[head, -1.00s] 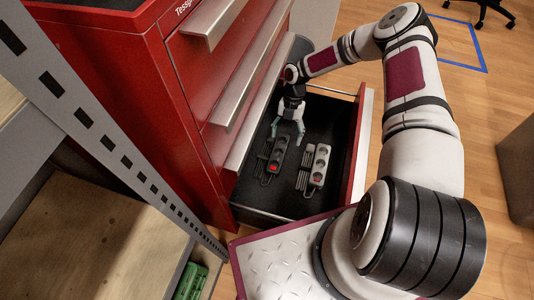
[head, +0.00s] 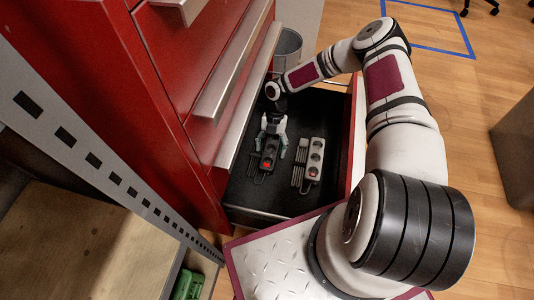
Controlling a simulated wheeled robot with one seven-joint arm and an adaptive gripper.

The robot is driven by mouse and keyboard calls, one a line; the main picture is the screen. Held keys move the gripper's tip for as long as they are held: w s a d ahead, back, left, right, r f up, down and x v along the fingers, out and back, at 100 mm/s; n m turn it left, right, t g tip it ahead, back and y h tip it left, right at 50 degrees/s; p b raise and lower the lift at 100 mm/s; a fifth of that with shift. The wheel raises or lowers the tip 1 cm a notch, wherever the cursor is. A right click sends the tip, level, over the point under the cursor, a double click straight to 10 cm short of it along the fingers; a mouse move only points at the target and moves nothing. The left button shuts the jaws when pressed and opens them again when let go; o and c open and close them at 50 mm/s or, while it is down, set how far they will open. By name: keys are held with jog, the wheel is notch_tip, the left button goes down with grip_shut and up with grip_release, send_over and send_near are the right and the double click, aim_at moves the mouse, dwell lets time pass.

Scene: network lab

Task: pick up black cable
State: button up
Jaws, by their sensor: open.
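The black cable (head: 265,163) is a dark power strip with a red switch and its cord folded alongside, lying on the floor of the open drawer. My gripper (head: 271,148) is open over the far end of this strip, with one finger on each side of it in the picture. The gripper's body hides the strip's far end. I cannot tell whether the fingers touch it.
A light grey power strip (head: 315,160) with a red switch and folded cord lies just to the right in the same drawer. The drawer's right wall (head: 354,140) and the red cabinet (head: 110,90) bound the space. A grey bin (head: 289,45) stands behind.

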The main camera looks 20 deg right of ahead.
jog(key=shift+c, duration=0.2)
grip_shut()
jog(key=shift+r, duration=0.1)
